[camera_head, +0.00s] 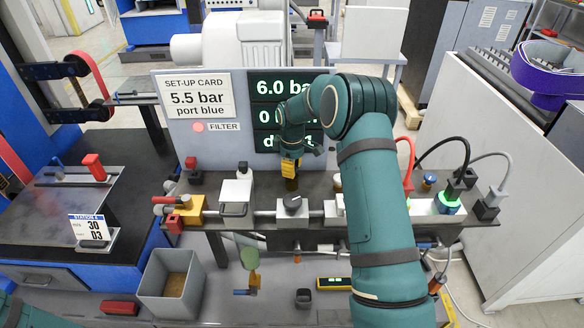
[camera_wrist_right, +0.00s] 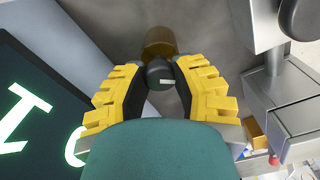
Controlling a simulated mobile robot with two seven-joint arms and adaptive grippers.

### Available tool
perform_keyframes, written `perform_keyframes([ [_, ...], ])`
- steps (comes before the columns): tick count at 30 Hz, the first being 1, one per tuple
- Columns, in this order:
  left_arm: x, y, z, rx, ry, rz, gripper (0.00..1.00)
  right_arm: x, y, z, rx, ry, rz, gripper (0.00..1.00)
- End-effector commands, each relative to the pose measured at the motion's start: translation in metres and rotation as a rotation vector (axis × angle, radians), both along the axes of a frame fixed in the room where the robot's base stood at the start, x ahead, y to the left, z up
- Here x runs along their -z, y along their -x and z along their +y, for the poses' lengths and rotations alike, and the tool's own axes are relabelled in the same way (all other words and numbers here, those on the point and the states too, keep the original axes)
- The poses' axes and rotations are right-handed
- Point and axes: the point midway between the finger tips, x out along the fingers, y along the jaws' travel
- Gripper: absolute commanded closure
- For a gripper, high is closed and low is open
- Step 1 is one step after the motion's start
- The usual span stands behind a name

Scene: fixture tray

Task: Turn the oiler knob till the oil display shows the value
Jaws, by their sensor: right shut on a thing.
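The oiler knob (camera_wrist_right: 160,74) is a small dark knob with a white mark, above an amber bowl (camera_wrist_right: 158,42). In the wrist view my right gripper (camera_wrist_right: 160,68) has its yellow fingers on both sides of the knob, shut on it. In the head view this gripper (camera_head: 289,170) is at the back of the bench, above the amber bowl (camera_head: 291,184); the knob is hidden there. The dark display panel (camera_head: 268,85) reads "6.0 ba" on top. My left gripper is out of view.
A set-up card (camera_head: 198,97) reads "5.5 bar port blue". A red FILTER light (camera_head: 198,127) is below it. A dark knob (camera_head: 292,202), a yellow block (camera_head: 190,212) and hoses on the right (camera_head: 408,163) stand along the bench. A grey bin (camera_head: 170,286) stands in front.

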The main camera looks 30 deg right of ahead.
Motion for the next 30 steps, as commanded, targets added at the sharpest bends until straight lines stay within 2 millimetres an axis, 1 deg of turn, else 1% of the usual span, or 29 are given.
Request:
perform_keyframes([
  [8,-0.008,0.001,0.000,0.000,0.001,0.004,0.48,-0.001,0.000,0.000,0.163,0.001,-0.001,1.00],
  [30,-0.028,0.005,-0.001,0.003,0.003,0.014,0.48,-0.001,-0.001,0.000,0.861,0.000,-0.001,1.00],
])
